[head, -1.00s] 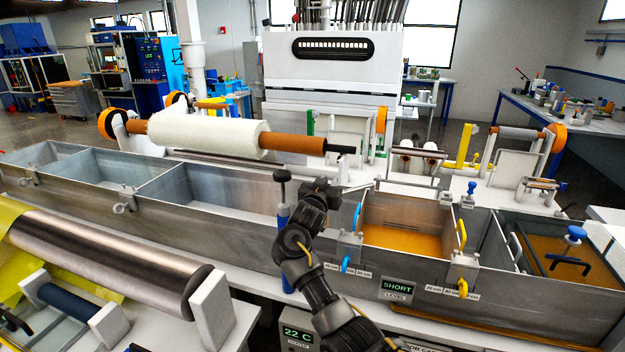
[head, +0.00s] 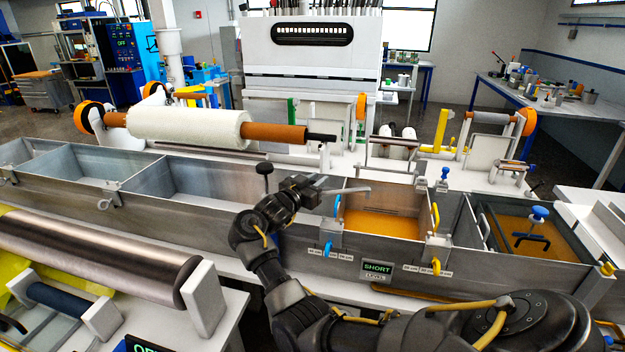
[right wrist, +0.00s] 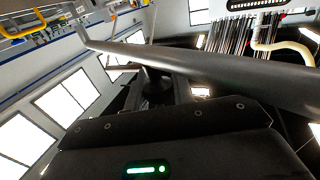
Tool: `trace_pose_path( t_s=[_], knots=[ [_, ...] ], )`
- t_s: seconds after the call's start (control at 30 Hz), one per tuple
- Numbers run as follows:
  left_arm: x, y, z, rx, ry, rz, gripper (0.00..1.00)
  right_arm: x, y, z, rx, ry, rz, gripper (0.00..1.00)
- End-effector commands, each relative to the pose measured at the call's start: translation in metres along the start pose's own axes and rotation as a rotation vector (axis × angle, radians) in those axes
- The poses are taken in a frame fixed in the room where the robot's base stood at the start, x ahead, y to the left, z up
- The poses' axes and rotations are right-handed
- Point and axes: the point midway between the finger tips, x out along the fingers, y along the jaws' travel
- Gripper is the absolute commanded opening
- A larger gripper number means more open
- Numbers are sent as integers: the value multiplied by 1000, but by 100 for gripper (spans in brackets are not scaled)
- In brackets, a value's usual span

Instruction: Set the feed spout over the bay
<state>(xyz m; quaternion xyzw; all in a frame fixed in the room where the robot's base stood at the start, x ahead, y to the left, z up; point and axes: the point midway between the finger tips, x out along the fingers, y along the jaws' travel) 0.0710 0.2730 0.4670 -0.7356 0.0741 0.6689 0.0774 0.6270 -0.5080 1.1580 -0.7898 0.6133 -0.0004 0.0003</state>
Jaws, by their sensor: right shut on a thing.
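The feed spout, a grey tube (head: 346,190), reaches out to the right from my right gripper (head: 312,187). My right gripper is shut on it. The spout's free end appears over the left part of the bay (head: 427,250), the compartment with amber resin (head: 385,223); its height above the resin is hard to judge. In the right wrist view the spout (right wrist: 225,75) crosses the picture close in front of my gripper. A black-capped post (head: 264,168) stands just left of the gripper; its lower part is hidden behind my arm. My left gripper is not in view.
Blue (head: 328,248) and yellow (head: 436,266) handles mark the bay's dividers. A display (head: 377,268) below it reads SHORT. A second amber compartment with a blue knob (head: 539,212) lies to the right. A white roll (head: 188,127) hangs behind the tank.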

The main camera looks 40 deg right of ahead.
Motion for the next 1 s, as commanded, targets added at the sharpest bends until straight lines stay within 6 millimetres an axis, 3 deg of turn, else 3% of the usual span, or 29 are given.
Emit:
trace_pose_path(
  t_s=[0.17, 0.2, 0.33, 0.67, 0.77, 1.0],
  knots=[
    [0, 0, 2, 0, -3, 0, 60, 0, 0, 2, -3, -1, 0, 0],
    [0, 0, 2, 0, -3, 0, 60, 0, 0, 2, -3, -1, 0, 28],
    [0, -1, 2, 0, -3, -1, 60, -1, -1, 1, -2, -1, -1, 45],
    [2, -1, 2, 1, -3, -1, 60, -4, -2, 1, 0, 0, -3, 46],
    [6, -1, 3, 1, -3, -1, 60, -14, -2, 2, 1, 1, -4, 46],
    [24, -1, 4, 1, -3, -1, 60, -61, -2, 5, 3, -3, -5, 46]
  ],
)
